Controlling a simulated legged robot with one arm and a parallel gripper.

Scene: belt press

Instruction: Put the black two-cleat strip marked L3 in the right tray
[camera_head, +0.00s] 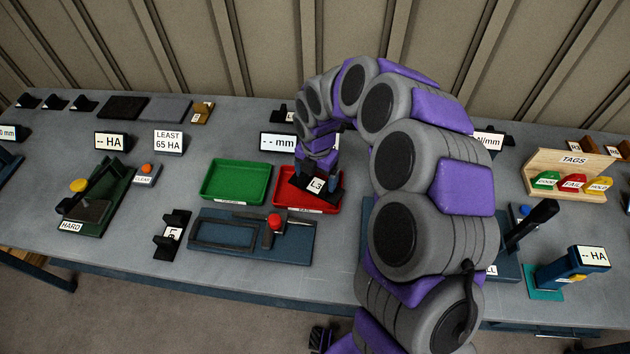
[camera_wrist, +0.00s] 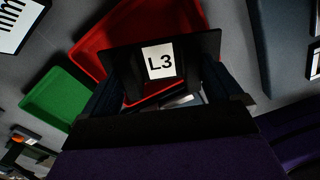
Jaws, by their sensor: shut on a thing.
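The black strip marked L3 (camera_head: 317,184) is held in my gripper (camera_head: 318,190), over the red tray (camera_head: 281,200). In the wrist view the strip (camera_wrist: 190,48) lies across my jaws (camera_wrist: 176,85), with its white L3 label facing the camera. The red tray (camera_wrist: 93,45) is behind it there. My gripper is shut on the strip. I cannot tell whether the strip touches the tray floor. The red tray is the right one of a pair; the green tray (camera_head: 237,181) is on its left and looks empty. My gripper and arm hide part of the red tray.
A blue fixture with a red knob (camera_head: 274,221) lies in front of the trays. Another black cleated strip (camera_head: 171,236) stands to its left. A "-- mm" display (camera_head: 277,142) stands behind the trays. A wooden tag rack (camera_head: 571,174) is at right.

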